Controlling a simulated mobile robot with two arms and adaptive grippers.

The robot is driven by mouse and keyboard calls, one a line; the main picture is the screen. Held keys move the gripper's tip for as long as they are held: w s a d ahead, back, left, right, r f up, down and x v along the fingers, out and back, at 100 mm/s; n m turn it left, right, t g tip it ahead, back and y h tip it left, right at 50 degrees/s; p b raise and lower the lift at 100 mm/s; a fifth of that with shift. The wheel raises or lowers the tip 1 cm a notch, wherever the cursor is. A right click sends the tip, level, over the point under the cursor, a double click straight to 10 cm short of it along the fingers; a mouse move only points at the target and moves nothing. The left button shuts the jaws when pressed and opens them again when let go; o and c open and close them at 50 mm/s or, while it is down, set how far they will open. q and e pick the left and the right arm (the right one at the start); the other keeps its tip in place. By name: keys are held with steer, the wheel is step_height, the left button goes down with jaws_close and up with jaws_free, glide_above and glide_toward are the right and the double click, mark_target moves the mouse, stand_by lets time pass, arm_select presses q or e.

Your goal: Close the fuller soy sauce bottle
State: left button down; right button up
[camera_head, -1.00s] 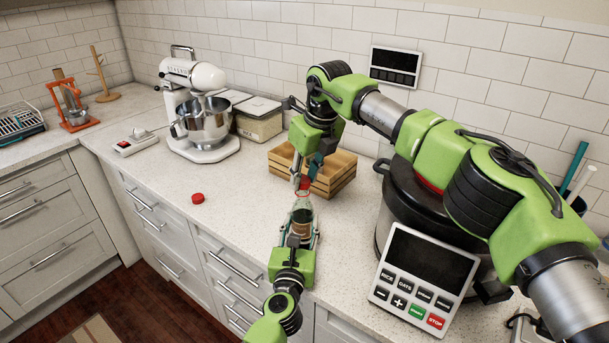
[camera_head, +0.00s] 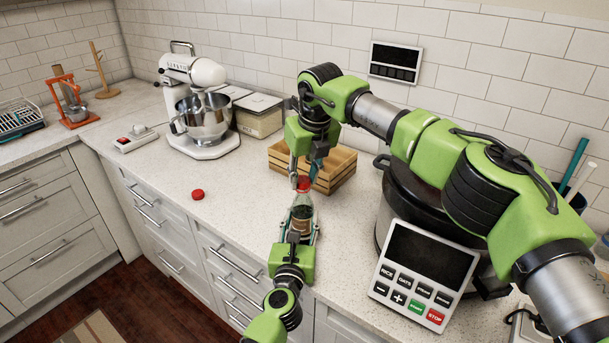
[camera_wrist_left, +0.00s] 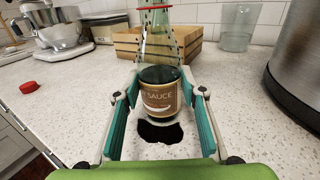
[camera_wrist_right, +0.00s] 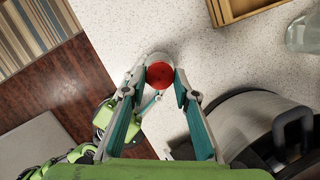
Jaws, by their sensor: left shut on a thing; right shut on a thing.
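The soy sauce bottle (camera_head: 302,224) stands upright on the counter, clear glass above and a brown label below. My left gripper (camera_head: 298,240) is shut around its lower body; the label (camera_wrist_left: 162,100) shows between the fingers in the left wrist view. A red cap (camera_head: 303,184) is at the top of the bottle. My right gripper (camera_head: 304,172) points down from above, shut on this cap, which shows red between its fingertips in the right wrist view (camera_wrist_right: 160,74). Whether the cap is fully seated cannot be told. Another red cap (camera_head: 198,194) lies on the counter to the left.
A wooden crate (camera_head: 335,175) stands close behind the bottle. A large cooker (camera_head: 425,275) with a keypad is close on the right. A stand mixer (camera_head: 200,120) is at the back left. The counter between mixer and bottle is mostly clear.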

steer(key=m, duration=0.1)
steer(key=m+h, duration=0.1)
steer(key=m, duration=0.3)
steer(key=shift+a+h, duration=0.3)
steer(key=m+h, duration=0.1)
steer(key=m, duration=0.4)
steer(key=shift+a+m, duration=0.1)
steer(key=shift+m, duration=0.2)
steer(key=o, duration=0.7)
steer(key=o, duration=0.6)
